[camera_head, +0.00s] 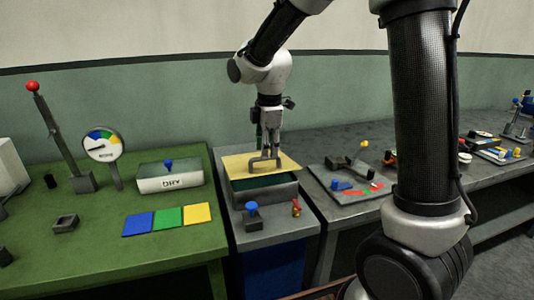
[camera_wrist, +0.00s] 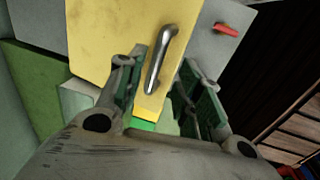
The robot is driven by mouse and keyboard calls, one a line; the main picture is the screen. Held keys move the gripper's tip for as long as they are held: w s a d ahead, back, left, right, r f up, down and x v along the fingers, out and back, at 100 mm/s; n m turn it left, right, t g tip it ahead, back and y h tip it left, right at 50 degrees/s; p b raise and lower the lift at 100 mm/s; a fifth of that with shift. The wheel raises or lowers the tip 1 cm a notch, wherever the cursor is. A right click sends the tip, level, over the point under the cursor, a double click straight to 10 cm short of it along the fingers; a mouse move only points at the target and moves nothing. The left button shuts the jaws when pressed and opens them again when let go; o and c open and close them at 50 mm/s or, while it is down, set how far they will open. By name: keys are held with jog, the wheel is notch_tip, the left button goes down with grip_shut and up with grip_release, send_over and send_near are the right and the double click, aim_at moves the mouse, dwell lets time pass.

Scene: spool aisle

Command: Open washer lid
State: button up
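The washer is a grey box (camera_head: 265,196) at the middle of the head view. Its flat yellow lid (camera_head: 238,166) also fills the upper middle of the wrist view (camera_wrist: 100,40). A dark teal band shows between the lid's near edge and the box's front wall; I cannot tell whether the lid is slightly raised. A grey metal bar handle (camera_wrist: 163,58) stands on the lid. My gripper (camera_head: 266,151) points down over the handle. In the wrist view its fingers (camera_wrist: 160,75) are apart, one each side of the handle's near end, with gaps visible.
A blue knob (camera_head: 251,208) and a small red piece (camera_head: 296,208) stand in front of the washer. The green table at left holds a DRY box (camera_head: 169,181), a gauge (camera_head: 103,146), a red-tipped lever (camera_head: 55,130) and coloured squares. A cluttered tray (camera_head: 350,184) lies right.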

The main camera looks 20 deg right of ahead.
jog(key=shift+r, duration=1.85)
